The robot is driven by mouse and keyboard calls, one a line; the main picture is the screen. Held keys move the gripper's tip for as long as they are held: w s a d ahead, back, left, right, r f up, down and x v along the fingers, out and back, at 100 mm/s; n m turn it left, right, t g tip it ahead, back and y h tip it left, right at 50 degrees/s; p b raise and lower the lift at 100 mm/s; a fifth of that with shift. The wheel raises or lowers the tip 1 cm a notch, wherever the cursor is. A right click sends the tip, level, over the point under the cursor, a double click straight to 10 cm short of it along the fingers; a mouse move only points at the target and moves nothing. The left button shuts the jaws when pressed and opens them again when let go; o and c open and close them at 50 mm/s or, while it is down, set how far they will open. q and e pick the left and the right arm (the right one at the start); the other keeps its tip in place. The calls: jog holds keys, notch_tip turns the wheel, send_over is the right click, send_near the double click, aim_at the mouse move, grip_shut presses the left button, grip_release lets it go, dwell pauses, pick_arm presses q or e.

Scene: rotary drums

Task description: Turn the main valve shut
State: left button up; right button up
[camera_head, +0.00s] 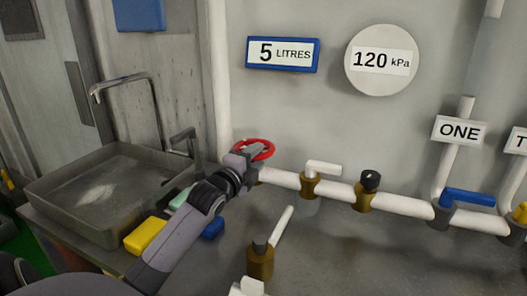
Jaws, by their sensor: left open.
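A red round handwheel (256,149) sits at the left end of the white horizontal pipe (280,178) along the wall. No label on it shows, so I cannot tell whether it is the main valve. My left gripper (247,156) is at the near left side of the wheel and overlaps it in the picture. It is open; its fingertips are small here, and I cannot tell whether they touch the rim. The wheel's lower part and stem are partly hidden by the gripper. My right gripper is not in view.
Along the pipe are a white lever valve (322,168), a black-knobbed brass fitting (370,182) and a blue lever (467,197) below the sign ONE (459,131). A brass valve (261,262) stands in front. A sink (60,193), a yellow block (145,236) and a blue block (213,229) are left.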

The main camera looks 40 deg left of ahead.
aim_at(262, 153)
pick_arm(q)
jog(key=shift+x, duration=1.9)
grip_shut()
